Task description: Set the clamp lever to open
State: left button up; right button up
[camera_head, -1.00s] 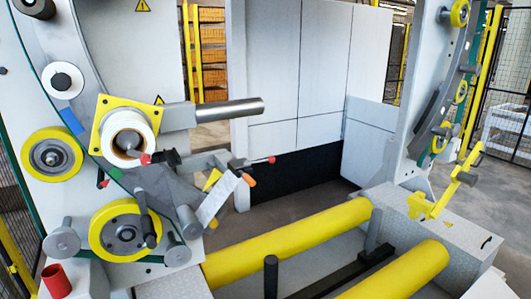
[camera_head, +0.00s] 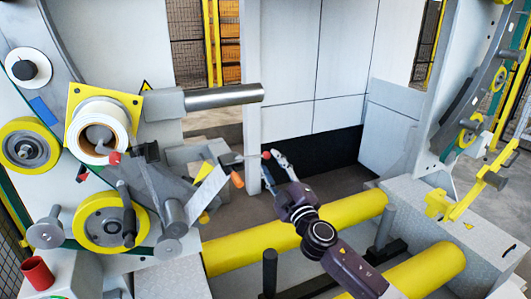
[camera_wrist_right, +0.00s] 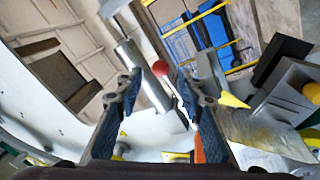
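A lever with a red ball knob (camera_head: 266,155) sticks out to the right from the grey machine arm, at the middle of the head view. My right gripper (camera_head: 275,160) is right at this knob, coming from the lower right. In the right wrist view the red knob (camera_wrist_right: 160,68) shows between the fingertips of my right gripper (camera_wrist_right: 158,88). The fingers are wide apart, with gaps on both sides of the knob. Another red knob (camera_head: 115,158) sits by the white roll (camera_head: 99,130); I cannot tell from its looks which lever is the clamp lever. My left gripper is not in view.
A bare metal bar (camera_head: 224,96) juts out above the lever. An orange tip (camera_head: 237,179) and a light flat plate (camera_head: 208,193) lie just left of my right gripper. Yellow rollers (camera_head: 300,239) run below my right arm. Open floor lies behind the lever.

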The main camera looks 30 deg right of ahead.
aim_at(268, 158)
jog(key=x, duration=0.3)
jog(key=shift+w+d+p, duration=0.25)
jog(key=shift+w+p, duration=0.1)
jog(key=shift+w, duration=0.55)
jog(key=shift+c, duration=0.2)
grip_shut()
